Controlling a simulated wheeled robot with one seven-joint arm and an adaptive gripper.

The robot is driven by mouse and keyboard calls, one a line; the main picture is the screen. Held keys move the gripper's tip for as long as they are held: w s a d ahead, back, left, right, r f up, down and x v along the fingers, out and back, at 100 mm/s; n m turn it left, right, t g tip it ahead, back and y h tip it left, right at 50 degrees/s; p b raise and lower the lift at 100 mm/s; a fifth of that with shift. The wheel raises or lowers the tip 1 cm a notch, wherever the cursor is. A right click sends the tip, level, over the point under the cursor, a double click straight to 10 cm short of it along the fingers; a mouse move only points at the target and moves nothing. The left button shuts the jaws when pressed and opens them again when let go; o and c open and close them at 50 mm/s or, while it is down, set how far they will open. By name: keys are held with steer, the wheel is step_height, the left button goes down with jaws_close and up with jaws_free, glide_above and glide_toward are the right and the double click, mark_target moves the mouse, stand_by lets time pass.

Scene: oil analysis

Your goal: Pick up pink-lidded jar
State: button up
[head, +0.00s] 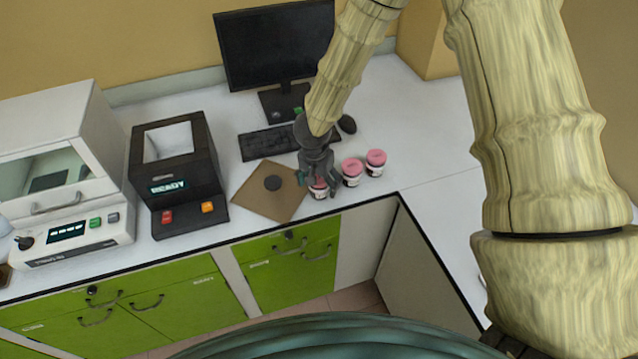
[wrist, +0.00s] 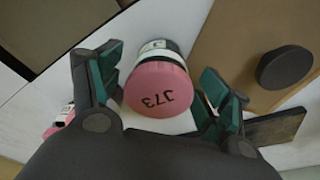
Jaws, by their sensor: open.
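My gripper (wrist: 160,100) is open, with one green-padded finger on each side of the lid. The left finger looks close to the jar; I cannot tell whether it touches. Two more pink-lidded jars, one in the middle (head: 352,172) and one at the right (head: 376,162), stand to the right on the white counter.
A brown board (head: 262,203) with a dark round disc (head: 272,183) lies left of the jar. A keyboard (head: 268,142), mouse (head: 347,124) and monitor (head: 275,45) are behind. A black device (head: 180,165) stands further left. The counter at right is clear.

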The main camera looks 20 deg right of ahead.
steer(key=shift+f, duration=0.6)
steer(key=shift+d, duration=0.1)
steer(key=c, duration=1.2)
steer(key=shift+r, duration=0.15)
